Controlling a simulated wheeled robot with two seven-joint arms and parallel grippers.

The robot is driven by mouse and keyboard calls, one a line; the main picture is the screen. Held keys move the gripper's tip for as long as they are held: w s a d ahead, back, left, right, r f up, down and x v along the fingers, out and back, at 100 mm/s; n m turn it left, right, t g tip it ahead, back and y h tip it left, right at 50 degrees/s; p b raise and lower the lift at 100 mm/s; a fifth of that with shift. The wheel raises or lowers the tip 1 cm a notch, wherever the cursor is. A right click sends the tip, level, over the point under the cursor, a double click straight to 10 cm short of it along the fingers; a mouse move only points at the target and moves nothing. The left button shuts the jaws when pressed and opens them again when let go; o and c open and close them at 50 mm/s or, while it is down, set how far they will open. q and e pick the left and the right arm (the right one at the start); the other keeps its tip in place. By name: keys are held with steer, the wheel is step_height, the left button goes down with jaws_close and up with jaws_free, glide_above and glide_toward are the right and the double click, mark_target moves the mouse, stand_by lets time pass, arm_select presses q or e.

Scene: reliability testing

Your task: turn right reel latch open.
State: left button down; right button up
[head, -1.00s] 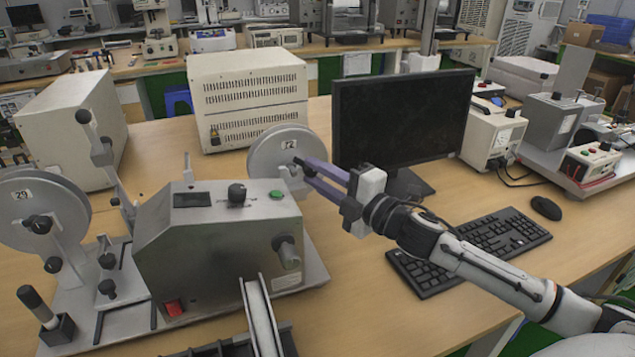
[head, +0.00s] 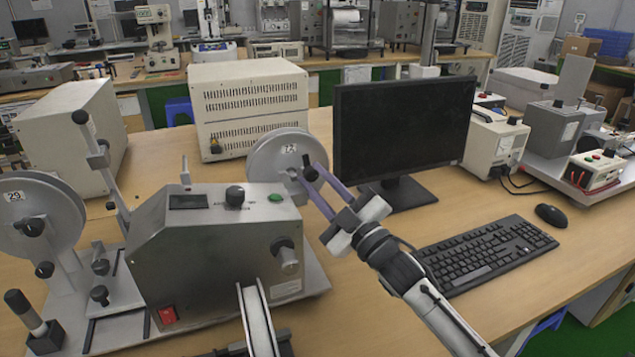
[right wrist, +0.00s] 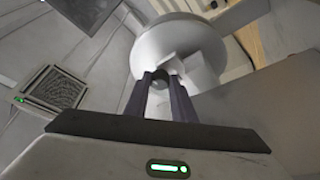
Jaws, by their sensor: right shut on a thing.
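The right reel (head: 272,153) is a grey disc marked 72 behind the right end of the grey metal machine (head: 215,245). Its small dark latch (head: 307,163) sits at the hub, partly hidden by my fingers. My right gripper (head: 308,176) reaches up from the lower right, its purple fingers closed on the latch. The right wrist view shows the reel (right wrist: 180,48) ahead, with the two fingers (right wrist: 161,85) at the hub. The latch's exact angle is hard to tell.
The left reel (head: 35,215), marked 29, stands at the left. A black monitor (head: 400,125) is close behind my right gripper, with a keyboard (head: 490,255) and mouse (head: 549,215) to the right. A beige box (head: 250,105) stands behind the reel.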

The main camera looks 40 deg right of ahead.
steer(key=shift+m, duration=0.3)
steer(key=o, duration=1.1)
steer(key=shift+c, duration=0.2)
steer(key=v, duration=1)
steer(key=shift+b, duration=0.4)
steer(key=shift+s+a+f, duration=0.1)
